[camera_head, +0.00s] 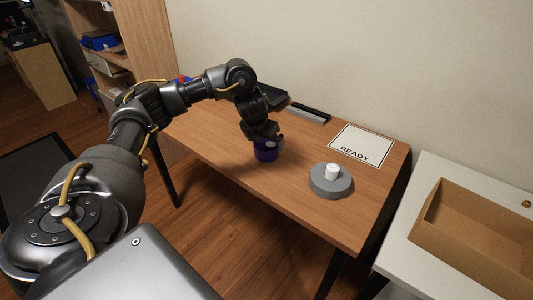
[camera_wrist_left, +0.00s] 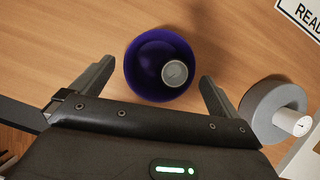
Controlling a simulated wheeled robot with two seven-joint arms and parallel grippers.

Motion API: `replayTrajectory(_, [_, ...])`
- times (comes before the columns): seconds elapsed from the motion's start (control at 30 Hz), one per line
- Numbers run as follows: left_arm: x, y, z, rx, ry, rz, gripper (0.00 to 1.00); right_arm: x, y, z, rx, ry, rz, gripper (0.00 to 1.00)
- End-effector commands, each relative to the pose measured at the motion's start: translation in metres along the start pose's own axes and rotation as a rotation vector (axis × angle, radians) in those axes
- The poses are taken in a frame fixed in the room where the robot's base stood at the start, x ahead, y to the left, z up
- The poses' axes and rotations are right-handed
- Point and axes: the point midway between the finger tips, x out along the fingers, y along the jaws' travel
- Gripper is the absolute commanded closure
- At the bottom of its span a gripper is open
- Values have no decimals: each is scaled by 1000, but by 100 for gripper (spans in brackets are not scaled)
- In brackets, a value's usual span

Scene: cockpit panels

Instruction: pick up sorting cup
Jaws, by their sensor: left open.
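The sorting cup, a dark purple round cup (camera_head: 265,154), stands on the wooden table under my left gripper (camera_head: 262,137). In the left wrist view I look down into the cup (camera_wrist_left: 145,58), and a small round grey-white piece (camera_wrist_left: 175,73) lies inside it. The fingers of my left gripper (camera_wrist_left: 157,72) are open, one on each side of the cup. A gap shows between the cup and each finger in that view. The gripper partly covers the cup in the head view. My right gripper is not in view.
A grey round base (camera_head: 325,187) with a white cylinder (camera_head: 332,172) stands to the right of the cup. A white READY sheet (camera_head: 362,144) lies behind it. Dark flat items (camera_head: 308,112) lie at the table's back. An open cardboard box (camera_head: 450,239) sits on a white surface at right.

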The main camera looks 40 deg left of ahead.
Motion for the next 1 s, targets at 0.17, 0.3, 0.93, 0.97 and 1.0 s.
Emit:
replayTrajectory(0.17, [26,0,0,0,3,2,0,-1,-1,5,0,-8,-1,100])
replayTrajectory(0.3, [33,0,0,1,1,2,0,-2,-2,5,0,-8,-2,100])
replayTrajectory(0.93, [33,0,1,0,-1,1,46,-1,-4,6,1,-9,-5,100])
replayTrajectory(0.97, [33,0,1,0,-1,1,46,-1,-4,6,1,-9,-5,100])
replayTrajectory(1.0, [33,0,1,0,-1,1,46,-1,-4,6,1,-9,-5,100])
